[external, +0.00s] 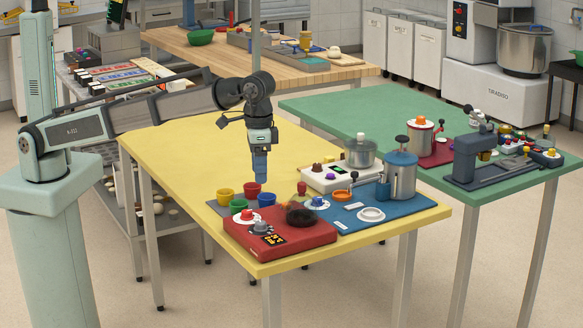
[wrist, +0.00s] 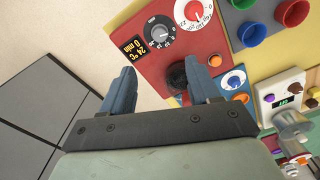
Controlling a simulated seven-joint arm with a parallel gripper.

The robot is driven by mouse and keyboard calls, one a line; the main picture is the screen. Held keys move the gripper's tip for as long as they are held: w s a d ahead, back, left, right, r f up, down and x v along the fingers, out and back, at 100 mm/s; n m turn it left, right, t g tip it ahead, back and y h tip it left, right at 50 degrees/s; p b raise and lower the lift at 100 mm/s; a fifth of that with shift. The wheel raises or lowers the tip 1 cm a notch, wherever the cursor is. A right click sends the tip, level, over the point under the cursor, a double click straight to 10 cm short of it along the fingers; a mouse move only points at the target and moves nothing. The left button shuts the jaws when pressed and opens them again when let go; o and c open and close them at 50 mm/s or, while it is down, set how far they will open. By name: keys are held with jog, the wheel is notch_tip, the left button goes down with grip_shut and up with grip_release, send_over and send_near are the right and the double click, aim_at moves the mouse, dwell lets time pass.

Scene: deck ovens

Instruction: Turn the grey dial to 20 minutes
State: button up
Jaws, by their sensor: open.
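The grey dial (external: 261,228) is on the top of a red box (external: 290,242) at the front of the yellow table. In the wrist view the grey dial (wrist: 160,30) has a numbered scale around it, and the small screen (wrist: 132,48) beside it reads 24 °C and 0 min. I cannot read the dial's exact setting. My gripper (external: 260,172) is open and empty, pointing down above the table and apart from the dial, beyond the red box. In the wrist view its two fingers (wrist: 166,84) are spread wide below the dial.
A red dial (external: 247,215) is beside the grey one. A dark round object (external: 301,215) stands near the box's far corner. Coloured cups (external: 253,188) and a blue board with a pot (external: 398,178) are nearby. The table's left part is clear.

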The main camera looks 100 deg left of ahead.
aim_at(261, 222)
notch_tip(261, 222, down, 14)
jog(key=shift+r, duration=0.15)
dwell(0.5)
jog(key=c, duration=1)
